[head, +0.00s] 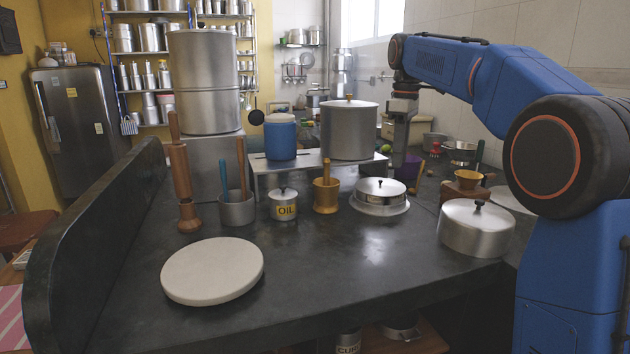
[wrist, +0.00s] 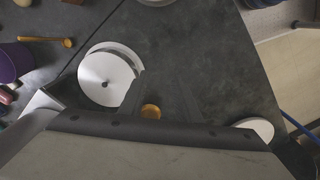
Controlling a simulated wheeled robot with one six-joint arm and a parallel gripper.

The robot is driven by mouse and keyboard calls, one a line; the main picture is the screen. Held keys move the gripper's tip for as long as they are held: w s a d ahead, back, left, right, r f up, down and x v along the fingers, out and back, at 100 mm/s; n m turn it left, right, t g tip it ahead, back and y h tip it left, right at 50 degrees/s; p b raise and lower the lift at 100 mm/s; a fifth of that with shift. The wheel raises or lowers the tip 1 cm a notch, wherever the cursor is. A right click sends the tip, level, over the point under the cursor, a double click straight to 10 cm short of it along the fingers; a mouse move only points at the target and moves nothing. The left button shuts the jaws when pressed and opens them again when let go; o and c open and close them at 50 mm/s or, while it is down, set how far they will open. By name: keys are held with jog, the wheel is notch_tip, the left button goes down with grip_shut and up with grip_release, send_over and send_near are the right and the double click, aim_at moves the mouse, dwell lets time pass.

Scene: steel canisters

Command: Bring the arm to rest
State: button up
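My arm (head: 440,62) is blue with dark joints. It reaches in from the right in the head view and bends down at its end. My gripper (head: 398,150) hangs down just right of the large lidded steel canister (head: 348,132), which stands on a steel stand (head: 265,165). I cannot tell whether the two touch.
A lidded pot (head: 476,228) stands at right. A round white board (head: 212,271) lies at front left. The counter's front middle is clear.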

jog(key=s+d+f+m+t, duration=0.1)
jog(key=s+d+f+m, duration=0.15)
jog(key=s, duration=0.85)
jog(key=s+d+f+m+t, duration=0.15)
jog(key=s+f+m, duration=0.25)
jog(key=s, duration=0.7)
jog(key=s+d+f+m+t, duration=0.2)
jog(key=s+f+m, duration=0.3)
jog(key=s+f, duration=1.4)
jog(key=shift+s+d+f, duration=0.25)
jog(key=shift+s+f, duration=0.05)
